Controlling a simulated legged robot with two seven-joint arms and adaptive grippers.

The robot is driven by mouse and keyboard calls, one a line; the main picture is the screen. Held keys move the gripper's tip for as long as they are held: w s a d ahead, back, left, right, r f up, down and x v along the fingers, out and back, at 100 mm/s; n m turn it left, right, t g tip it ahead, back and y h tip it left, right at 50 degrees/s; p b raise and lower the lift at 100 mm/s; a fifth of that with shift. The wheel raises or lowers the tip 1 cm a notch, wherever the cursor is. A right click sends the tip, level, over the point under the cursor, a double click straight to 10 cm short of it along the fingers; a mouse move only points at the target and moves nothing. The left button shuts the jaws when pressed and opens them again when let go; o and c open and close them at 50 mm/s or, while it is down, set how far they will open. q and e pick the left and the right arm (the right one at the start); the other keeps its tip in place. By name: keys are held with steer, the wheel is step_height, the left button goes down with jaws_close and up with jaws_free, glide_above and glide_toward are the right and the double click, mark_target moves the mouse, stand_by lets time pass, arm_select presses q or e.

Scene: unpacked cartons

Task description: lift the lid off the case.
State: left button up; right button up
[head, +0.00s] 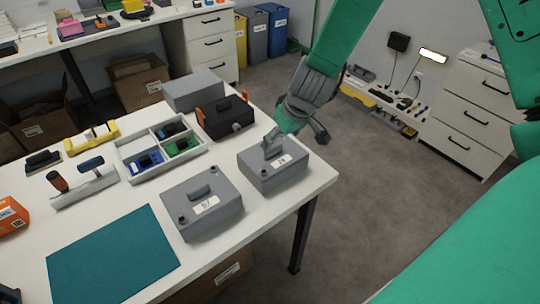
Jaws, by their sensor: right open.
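Two grey cases with lids stand on the white table. The front case (202,212) has a grey handle and a white label on its lid, and its lid sits on it. The right case (273,173) stands near the table's right edge, also with a labelled lid. My right gripper (272,143) comes down from the top and is open at the right case's lid handle, which it partly hides. I cannot tell whether the fingers touch the handle. My left gripper is not clearly in view.
A white divided tray (137,174) with blue and green parts stands left of the cases, with a black case (226,118) with orange latches behind. A teal mat (112,256) lies at the front. A grey box (194,90) stands at the back. Floor is open to the right.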

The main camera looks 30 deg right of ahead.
mark_target(276, 146)
steer(key=shift+w+d+f, duration=0.1)
steer(key=shift+d+f, duration=0.3)
steer(key=shift+f, duration=0.3)
steer(key=f, duration=0.1)
steer(key=w+a+f, duration=0.1)
steer(key=a+f, duration=0.1)
steer(key=shift+w+b, duration=0.35)
steer(key=shift+w+a+f, duration=0.15)
steer(key=shift+a, duration=0.35)
steer(key=shift+d, duration=0.2)
steer(key=shift+c, duration=0.9)
arm_select(q)
steer(key=shift+s+d+f, duration=0.15)
steer(key=shift+d+f, duration=0.05)
steer(key=shift+d, duration=0.1)
arm_select(e)
steer(key=shift+d+f, duration=0.15)
steer(key=shift+d, duration=0.45)
steer(key=c, duration=1.2)
